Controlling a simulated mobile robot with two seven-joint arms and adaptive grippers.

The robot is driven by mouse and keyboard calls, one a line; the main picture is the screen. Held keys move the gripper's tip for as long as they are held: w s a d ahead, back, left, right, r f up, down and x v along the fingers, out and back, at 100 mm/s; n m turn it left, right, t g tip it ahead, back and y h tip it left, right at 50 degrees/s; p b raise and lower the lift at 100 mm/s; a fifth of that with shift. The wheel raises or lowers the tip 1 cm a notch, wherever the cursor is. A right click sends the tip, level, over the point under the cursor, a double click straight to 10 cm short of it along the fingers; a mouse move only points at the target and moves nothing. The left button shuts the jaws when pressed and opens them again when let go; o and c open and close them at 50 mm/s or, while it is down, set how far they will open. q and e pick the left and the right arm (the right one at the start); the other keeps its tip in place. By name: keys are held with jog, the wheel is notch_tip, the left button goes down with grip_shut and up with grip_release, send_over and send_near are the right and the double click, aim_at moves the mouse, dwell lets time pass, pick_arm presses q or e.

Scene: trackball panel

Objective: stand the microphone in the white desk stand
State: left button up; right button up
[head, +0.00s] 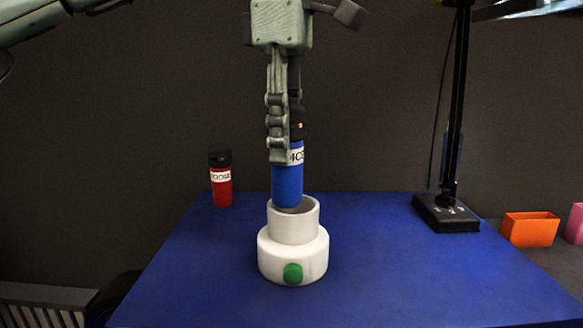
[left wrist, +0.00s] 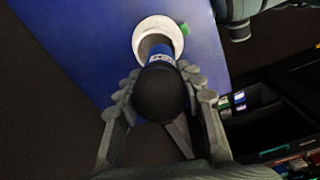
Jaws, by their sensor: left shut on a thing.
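My left gripper (head: 282,155) is shut on the blue microphone (head: 287,186) and holds it upright with its black head up. The microphone's lower end is at the mouth of the white desk stand (head: 293,257), and I cannot tell how far in it is. The stand has a green knob on its front. In the left wrist view the dark microphone head (left wrist: 160,95) lies between the fingers, and the white ring of the stand (left wrist: 139,38) shows beyond it. My right gripper is not clearly in view.
A red bottle-like item with a black top (head: 221,180) stands at the back left of the blue table (head: 400,275). A black lamp or pole base (head: 446,214) stands at the back right. An orange box (head: 530,229) and a pink one (head: 575,224) are beyond the right edge.

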aim_at(291, 169)
pick_arm(q)
jog(key=shift+w+d+f, duration=0.25)
jog(key=shift+d, duration=0.1)
notch_tip(291, 169, down, 4)
jog(key=shift+r, duration=0.15)
pick_arm(e)
jog(key=shift+r, duration=0.55)
pick_arm(q)
jog(key=shift+f, duration=0.2)
pick_arm(e)
jog(key=shift+f, duration=0.1)
pick_arm(q)
jog(key=shift+f+b, duration=0.1)
jog(key=shift+b, duration=0.25)
jog(key=o, duration=1.3)
pick_arm(e)
jog(key=shift+r, duration=0.2)
